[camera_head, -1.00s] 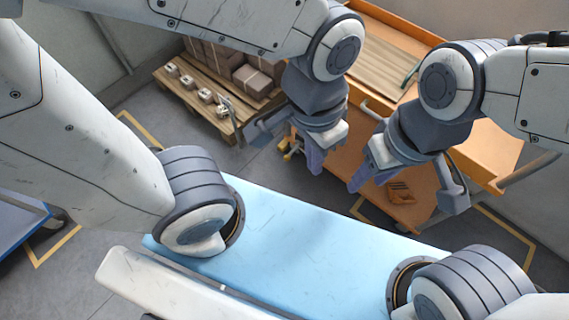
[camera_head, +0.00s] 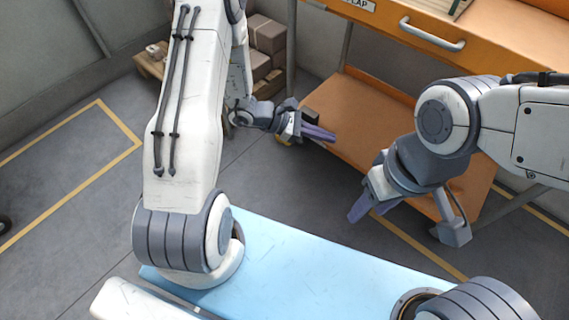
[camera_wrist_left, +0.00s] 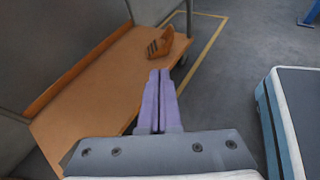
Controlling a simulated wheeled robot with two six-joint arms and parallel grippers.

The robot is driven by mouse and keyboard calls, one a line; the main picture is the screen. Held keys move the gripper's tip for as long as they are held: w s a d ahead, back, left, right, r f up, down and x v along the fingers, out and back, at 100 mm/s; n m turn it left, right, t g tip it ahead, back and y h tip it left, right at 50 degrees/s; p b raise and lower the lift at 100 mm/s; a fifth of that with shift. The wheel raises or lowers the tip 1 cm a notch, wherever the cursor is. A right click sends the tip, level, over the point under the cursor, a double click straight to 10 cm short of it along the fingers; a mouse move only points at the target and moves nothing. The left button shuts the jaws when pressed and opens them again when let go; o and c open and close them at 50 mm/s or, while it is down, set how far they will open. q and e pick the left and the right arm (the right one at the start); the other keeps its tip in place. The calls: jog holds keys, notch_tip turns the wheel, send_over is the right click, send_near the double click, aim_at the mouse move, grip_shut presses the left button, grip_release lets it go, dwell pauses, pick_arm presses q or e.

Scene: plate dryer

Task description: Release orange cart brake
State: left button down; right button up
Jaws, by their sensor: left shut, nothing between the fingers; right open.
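The orange cart (camera_head: 480,25) stands at the upper right in the head view, with a pale handle (camera_head: 432,37) on its side. Its lower shelf (camera_head: 365,125) also shows in the left wrist view (camera_wrist_left: 85,100). A small yellow part (camera_head: 283,141) shows low by the shelf's left corner, mostly hidden behind my left gripper; I cannot tell if it is the brake. My left gripper (camera_head: 328,135) is shut and empty beside the shelf's left end; its fingers (camera_wrist_left: 160,75) are together in the wrist view. My right gripper (camera_head: 356,213) is open and empty, in front of the shelf.
Cartons (camera_head: 266,35) on a wooden pallet (camera_head: 150,66) stand at the back left. A small orange holder with dark slots (camera_wrist_left: 161,43) sits on the shelf.

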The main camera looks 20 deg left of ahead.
pick_arm(q)
jog(key=w+a+f+n+t+y+b, duration=0.1)
jog(key=a+f+n+t+y+b, duration=0.1)
jog(key=a+f, duration=0.4)
jog(key=a+f+n+t+y+b, duration=0.3)
jog(key=a+f+n+b, duration=0.2)
jog(key=f, duration=0.8)
jog(key=w+a+f+n+t+y+b, duration=0.1)
jog(key=a+f+n+t+y+b, duration=0.1)
jog(key=a+f+n, duration=0.3)
jog(key=a+f+b, duration=0.1)
jog(key=a+f, duration=0.2)
jog(key=f, duration=0.2)
jog(key=shift+w+a+f+n+t+y+b, duration=0.15)
jog(key=shift+w+n+t+y+b, duration=0.15)
jog(key=shift+n+t+y+b, duration=0.1)
pick_arm(e)
notch_tip(320, 180, down, 14)
jog(key=shift+r, duration=0.2)
pick_arm(q)
jog(key=b+x, duration=0.7)
jog(key=x, duration=0.4)
jog(key=shift+s+a+r, duration=0.1)
jog(key=shift+a+r, duration=0.05)
jog(key=shift+r, duration=0.95)
jog(key=shift+a+r, duration=0.15)
jog(key=shift+r, duration=0.9)
pick_arm(e)
notch_tip(320, 180, down, 8)
jog(key=shift+r, duration=0.25)
